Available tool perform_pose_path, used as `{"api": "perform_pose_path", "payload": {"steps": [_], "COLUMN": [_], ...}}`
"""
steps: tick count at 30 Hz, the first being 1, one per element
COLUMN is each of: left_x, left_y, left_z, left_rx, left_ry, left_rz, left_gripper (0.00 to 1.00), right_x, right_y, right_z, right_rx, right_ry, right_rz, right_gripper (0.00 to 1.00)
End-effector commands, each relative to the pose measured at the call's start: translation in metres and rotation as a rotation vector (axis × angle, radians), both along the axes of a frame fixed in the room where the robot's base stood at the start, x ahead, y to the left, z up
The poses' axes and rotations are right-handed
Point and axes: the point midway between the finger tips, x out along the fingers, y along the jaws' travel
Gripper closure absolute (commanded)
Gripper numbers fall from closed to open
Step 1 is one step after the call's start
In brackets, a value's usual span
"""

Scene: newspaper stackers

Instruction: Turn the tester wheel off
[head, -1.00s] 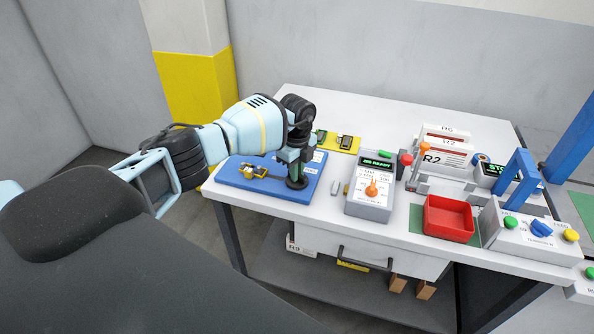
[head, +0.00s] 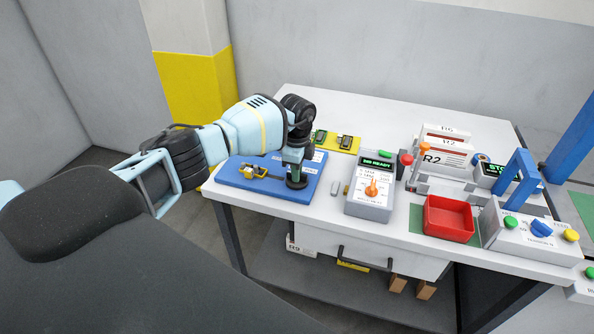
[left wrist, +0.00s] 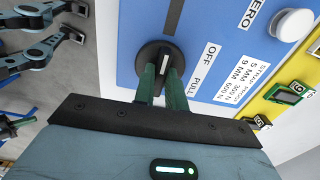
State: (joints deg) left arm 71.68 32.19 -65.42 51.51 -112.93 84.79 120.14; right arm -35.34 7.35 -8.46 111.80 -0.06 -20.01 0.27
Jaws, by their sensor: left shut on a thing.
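The tester wheel is a round black knob with a white line across it, seen in the left wrist view (left wrist: 150,57) on the blue tester board (left wrist: 205,25). "OFF" and "PULL" labels stand to its right there. My left gripper (left wrist: 162,82) has its green fingers closed on the wheel, the white line showing between the fingertips. In the head view my left gripper (head: 296,172) points down at the right end of the blue board (head: 235,178); the dark wheel (head: 297,184) shows below it, partly covered. My right gripper is out of view.
A brass-coloured fixture (head: 257,172) is on the board, left of the gripper. A grey meter box with an orange knob (head: 371,188) stands to the right, with small loose pieces between. Further right are a red tray (head: 448,232) and a button box (head: 530,240).

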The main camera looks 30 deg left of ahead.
Motion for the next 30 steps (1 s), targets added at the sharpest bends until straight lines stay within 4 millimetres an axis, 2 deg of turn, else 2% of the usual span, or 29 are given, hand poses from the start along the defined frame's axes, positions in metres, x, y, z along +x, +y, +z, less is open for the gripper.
{"api": "perform_pose_path", "payload": {"steps": [6,7,12,22,26,30], "left_x": [0.000,0.000,0.000,0.000,0.001,0.001], "left_y": [0.000,0.000,0.000,0.000,0.000,0.001], "left_z": [-0.001,-0.001,-0.001,0.004,0.020,0.043], "left_rx": [0.000,0.000,0.000,0.000,-0.001,0.000], "left_ry": [0.001,0.001,0.001,0.000,-0.002,-0.003], "left_rz": [0.003,0.003,0.002,0.001,0.001,0.001], "left_gripper": [1.00,0.85,0.65,0.65,0.65,0.65], "right_x": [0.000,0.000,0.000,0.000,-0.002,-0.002], "right_y": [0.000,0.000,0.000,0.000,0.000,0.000], "right_z": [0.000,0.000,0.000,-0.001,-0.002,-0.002], "right_rx": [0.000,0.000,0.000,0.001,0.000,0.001], "right_ry": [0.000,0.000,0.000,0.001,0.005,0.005], "right_rz": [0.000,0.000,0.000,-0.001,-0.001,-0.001], "right_gripper": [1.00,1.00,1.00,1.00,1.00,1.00]}}
